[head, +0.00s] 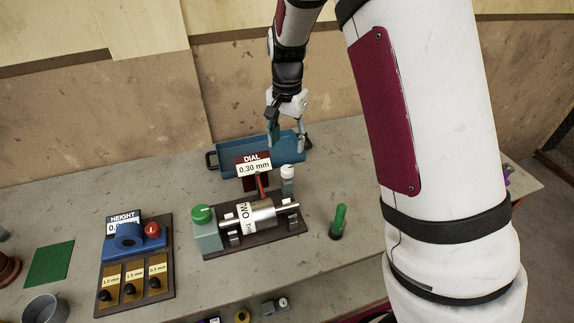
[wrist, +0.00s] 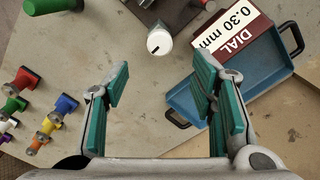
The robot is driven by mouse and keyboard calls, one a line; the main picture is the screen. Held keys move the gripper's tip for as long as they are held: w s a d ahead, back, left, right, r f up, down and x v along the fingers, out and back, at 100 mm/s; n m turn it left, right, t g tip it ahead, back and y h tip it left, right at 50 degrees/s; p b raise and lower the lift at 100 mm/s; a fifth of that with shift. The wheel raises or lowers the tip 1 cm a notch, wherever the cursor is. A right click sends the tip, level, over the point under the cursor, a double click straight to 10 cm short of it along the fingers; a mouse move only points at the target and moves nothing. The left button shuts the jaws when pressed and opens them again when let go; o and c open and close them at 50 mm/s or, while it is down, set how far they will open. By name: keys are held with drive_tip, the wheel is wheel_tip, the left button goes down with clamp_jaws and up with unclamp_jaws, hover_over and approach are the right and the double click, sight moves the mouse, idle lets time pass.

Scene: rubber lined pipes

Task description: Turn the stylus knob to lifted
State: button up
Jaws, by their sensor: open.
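A white round knob (head: 288,172) with a dark mark on its top sits on a short post at the back right of the dial fixture (head: 245,240). I take it to be the stylus knob, but its label cannot be read. In the wrist view the white knob (wrist: 159,41) lies ahead of the fingertips, roughly centred between them, and its short dark mark shows near the rim. My gripper (head: 287,138) is open and empty, above and behind the knob. Its teal-padded fingers (wrist: 161,80) are wide apart and do not touch the knob.
A blue tray (head: 230,155) lies behind the red dial display (head: 254,165), which reads 0.30 mm. A metal roller (head: 265,215) and green knob (head: 202,214) are on the fixture. A green upright handle (head: 338,221) stands to its right. The height block (head: 128,238) is at left.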

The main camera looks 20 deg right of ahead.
sight(287, 168)
wheel_tip(287, 168, down, 10)
drive_tip(key=shift+r+p, duration=0.1)
drive_tip(key=shift+p, duration=0.5)
drive_tip(key=c, duration=1.1)
